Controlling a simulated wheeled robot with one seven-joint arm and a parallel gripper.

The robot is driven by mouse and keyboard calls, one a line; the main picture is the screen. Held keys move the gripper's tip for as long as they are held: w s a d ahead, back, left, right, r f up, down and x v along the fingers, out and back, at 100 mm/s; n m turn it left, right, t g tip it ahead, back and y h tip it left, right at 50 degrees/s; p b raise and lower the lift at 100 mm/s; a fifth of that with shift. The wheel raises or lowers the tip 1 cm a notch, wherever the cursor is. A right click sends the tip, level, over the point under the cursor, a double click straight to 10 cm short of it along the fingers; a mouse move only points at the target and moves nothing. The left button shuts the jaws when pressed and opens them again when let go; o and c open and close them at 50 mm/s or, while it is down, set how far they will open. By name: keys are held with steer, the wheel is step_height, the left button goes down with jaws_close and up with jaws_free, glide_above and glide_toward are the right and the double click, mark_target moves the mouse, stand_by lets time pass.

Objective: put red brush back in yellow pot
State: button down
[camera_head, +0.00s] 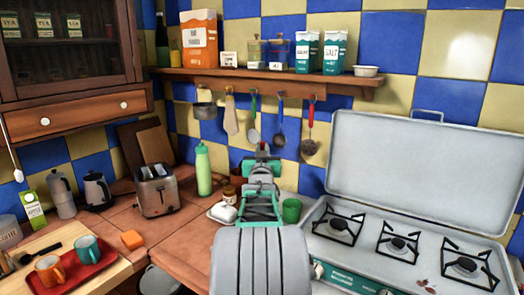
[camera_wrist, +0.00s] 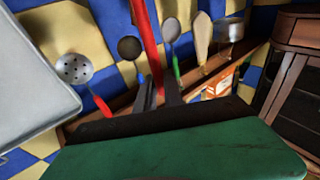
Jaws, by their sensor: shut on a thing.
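My gripper (camera_wrist: 157,92) shows at the middle of the wrist view, with its dark fingers shut on a long red handle (camera_wrist: 147,35). I take this for the red brush; its ends are not clear, so I cannot tell where its bristles are. In the head view my gripper (camera_head: 262,152) is raised in front of the tiled wall, below the shelf, and my arm hides most of what it holds. I cannot make out a yellow pot in either view.
Utensils hang under the wall shelf (camera_head: 270,76), including a red-handled slotted spoon (camera_head: 310,130). A stove (camera_head: 365,235) with a raised lid is at right. A green bottle (camera_head: 203,170), a green cup (camera_head: 291,210) and a toaster (camera_head: 157,190) stand on the counter.

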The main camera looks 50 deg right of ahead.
step_height(320, 180, down, 11)
steer(key=b, duration=0.9)
steer(key=shift+f+b, duration=0.15)
steer(key=shift+b, duration=0.2)
steer(key=c, duration=1.4)
jaws_free()
steer(key=shift+o, duration=0.2)
steer(key=shift+a, duration=0.1)
steer(key=v, duration=0.7)
steer(key=shift+s+a+b, duration=0.2)
steer(key=shift+a+b, duration=0.05)
steer(key=shift+b, duration=0.1)
